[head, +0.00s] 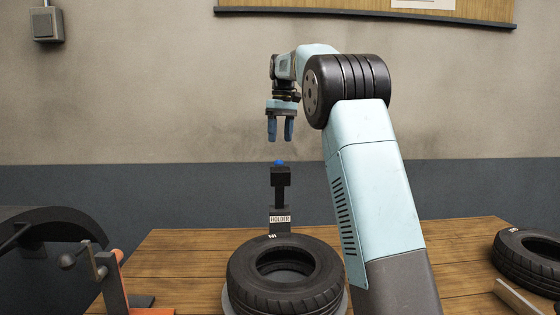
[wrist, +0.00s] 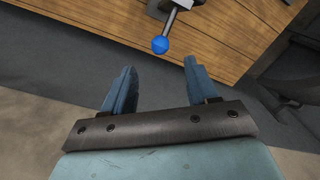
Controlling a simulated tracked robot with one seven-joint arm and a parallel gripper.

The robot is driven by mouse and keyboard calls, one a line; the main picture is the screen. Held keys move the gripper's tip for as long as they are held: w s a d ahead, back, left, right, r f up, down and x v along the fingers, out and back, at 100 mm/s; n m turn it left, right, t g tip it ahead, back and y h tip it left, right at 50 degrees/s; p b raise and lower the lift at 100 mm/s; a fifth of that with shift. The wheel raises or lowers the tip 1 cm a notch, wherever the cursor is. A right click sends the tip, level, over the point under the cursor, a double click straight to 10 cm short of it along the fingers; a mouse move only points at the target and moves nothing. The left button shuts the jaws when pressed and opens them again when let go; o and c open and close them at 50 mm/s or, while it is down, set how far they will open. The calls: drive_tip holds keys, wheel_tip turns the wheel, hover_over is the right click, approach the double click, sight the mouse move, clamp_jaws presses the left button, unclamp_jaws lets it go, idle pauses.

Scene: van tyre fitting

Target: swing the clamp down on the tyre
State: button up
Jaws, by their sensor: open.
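A black tyre (head: 300,297) lies flat at the front of the wooden bench. Just behind it stands an upright black clamp (head: 280,178) with a blue ball knob (head: 280,162) at its top and a label reading HOLDER at its foot. The clamp is raised, clear of the tyre. My gripper (head: 280,138) points down above the knob, its blue fingers apart and empty, with a small gap between fingertips and knob. In the wrist view the knob (wrist: 160,45) shows beyond the open fingertips of my gripper (wrist: 159,68), on a light metal rod, untouched.
A second tyre (head: 530,258) lies at the bench's right. An orange stand (head: 150,311) with a lever is at the front left, beside a dark curved guard (head: 60,215). The wooden bench (head: 185,250) is bare left of the clamp.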

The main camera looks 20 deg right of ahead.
drive_tip(key=f, duration=0.8)
drive_tip(key=shift+s+a+f, duration=0.15)
drive_tip(key=shift+a+f, duration=0.15)
drive_tip(key=shift+f, duration=0.05)
drive_tip(key=shift+c, duration=0.4)
clamp_jaws()
drive_tip(key=shift+d, duration=0.15)
